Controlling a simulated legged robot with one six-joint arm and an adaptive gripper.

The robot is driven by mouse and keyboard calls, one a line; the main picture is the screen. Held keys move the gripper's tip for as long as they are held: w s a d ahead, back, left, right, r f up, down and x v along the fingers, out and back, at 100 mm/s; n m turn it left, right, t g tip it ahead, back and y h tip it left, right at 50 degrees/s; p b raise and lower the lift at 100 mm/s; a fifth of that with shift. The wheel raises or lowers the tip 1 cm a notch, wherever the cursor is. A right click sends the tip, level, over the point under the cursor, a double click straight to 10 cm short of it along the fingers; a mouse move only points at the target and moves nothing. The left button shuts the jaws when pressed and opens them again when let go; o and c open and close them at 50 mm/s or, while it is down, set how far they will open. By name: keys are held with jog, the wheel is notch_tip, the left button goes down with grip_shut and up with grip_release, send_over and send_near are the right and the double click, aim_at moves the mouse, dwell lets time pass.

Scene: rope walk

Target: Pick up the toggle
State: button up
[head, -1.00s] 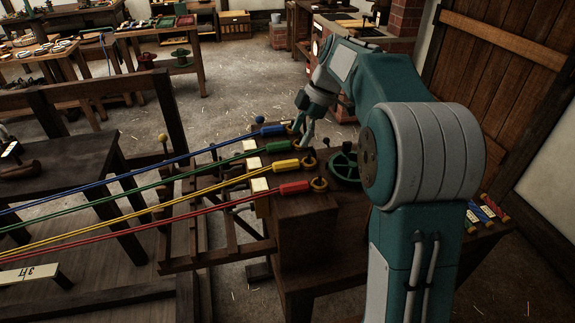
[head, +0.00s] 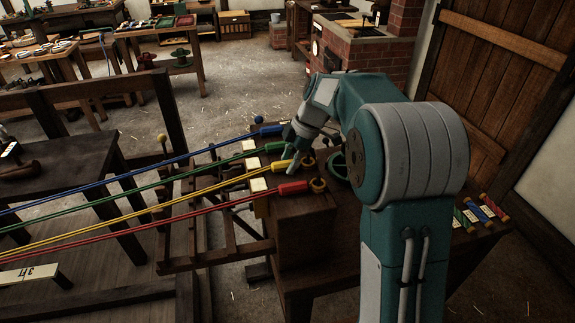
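Four ropes end in coloured sleeves on a dark wooden block (head: 306,222): blue (head: 271,130), green (head: 273,148), yellow (head: 280,168) and red (head: 292,188). Small brass-coloured rings, such as the one by the red sleeve (head: 318,185), sit at their right ends. Which piece is the toggle is not clear from this view. My gripper (head: 293,168) points down at the yellow sleeve and partly covers it. It looks very close to the sleeve; contact cannot be told. The finger gap is too small to read.
Small green, blue and red labelled pieces (head: 487,212) lie at the bench's right edge. A green handwheel (head: 338,167) is partly hidden behind my arm. Taut ropes run left across a wooden frame (head: 225,262). A brick forge (head: 365,65) stands behind.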

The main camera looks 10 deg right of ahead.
aim_at(289, 161)
jog(key=c, duration=0.4)
notch_tip(289, 161, up, 10)
jog(key=shift+r, duration=0.1)
dwell(0.7)
